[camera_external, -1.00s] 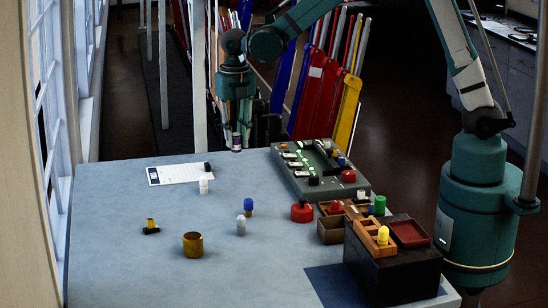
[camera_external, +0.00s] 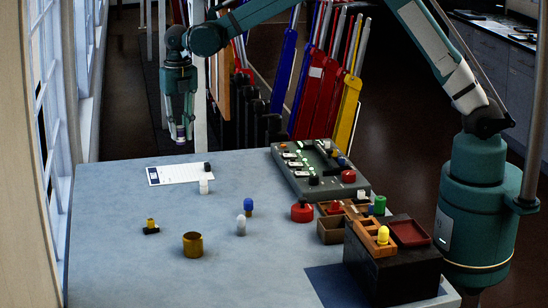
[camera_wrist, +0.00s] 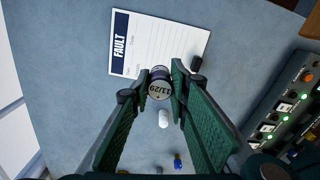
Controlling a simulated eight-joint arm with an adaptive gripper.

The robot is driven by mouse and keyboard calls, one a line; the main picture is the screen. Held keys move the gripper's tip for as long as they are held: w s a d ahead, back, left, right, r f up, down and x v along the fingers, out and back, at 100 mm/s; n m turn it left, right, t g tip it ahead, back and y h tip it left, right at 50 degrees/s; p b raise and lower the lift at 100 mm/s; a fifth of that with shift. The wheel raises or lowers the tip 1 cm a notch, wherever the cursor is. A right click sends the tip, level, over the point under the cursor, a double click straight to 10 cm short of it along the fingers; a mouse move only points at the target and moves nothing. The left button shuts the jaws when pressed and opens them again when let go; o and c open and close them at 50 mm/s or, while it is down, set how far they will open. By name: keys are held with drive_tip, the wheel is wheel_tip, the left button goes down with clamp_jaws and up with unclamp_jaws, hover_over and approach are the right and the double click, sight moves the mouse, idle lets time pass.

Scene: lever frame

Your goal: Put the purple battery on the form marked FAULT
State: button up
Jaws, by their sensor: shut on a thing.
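My gripper (camera_external: 180,138) hangs over the far part of the blue table, and it also shows in the wrist view (camera_wrist: 160,88). It is shut on the purple battery (camera_wrist: 160,85), whose end facing the wrist camera reads 11/29. The battery (camera_external: 180,136) is small in the external view, held above the paper form. The white form marked FAULT (camera_wrist: 150,48) lies flat on the table, with a dark heading strip and ruled lines. It also shows in the external view (camera_external: 175,174). In the wrist view the battery overlaps the form's lower edge; its height above it is hard to tell.
A small black object (camera_wrist: 196,63) lies on the form's edge. A white battery-like object (camera_external: 204,186) stands just in front of the form. A panel with switches and lit buttons (camera_external: 319,170) is to the right. A brass cup (camera_external: 193,245) stands nearer.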

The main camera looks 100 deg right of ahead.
drive_tip(key=shift+w+d, duration=0.35)
drive_tip(key=shift+w, duration=0.25)
hover_over(179, 173)
drive_tip(key=shift+f, duration=3.15)
drive_tip(key=shift+f+p, duration=0.35)
drive_tip(key=shift+f, duration=1.5)
drive_tip(key=shift+f, duration=0.15)
drive_tip(key=o, duration=0.9)
